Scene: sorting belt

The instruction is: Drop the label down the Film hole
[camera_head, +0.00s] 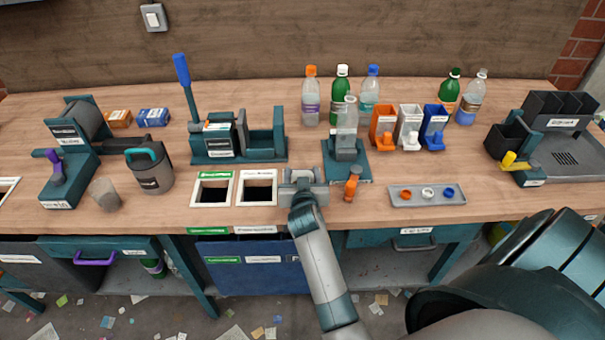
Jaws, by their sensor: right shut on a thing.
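My right gripper (300,182) is over the front middle of the bench, just right of the two square holes. It is shut on a thin thing, the label as far as I can tell, which is mostly hidden by the gripper. The left hole (212,190) has a white frame with a green strip. The right hole (257,188) has a white frame with a pale strip and is nearest the gripper. The writing on the strips is too small to read surely, so I cannot tell which is the Film hole. My left gripper is not in view.
A teal stand with a clear bottle (347,125) and an orange tool (352,186) stand close right of the gripper. A grey tray (427,196) with caps lies further right. A teal press with a blue lever (182,72) stands behind the holes. A grey jug (150,170) is left.

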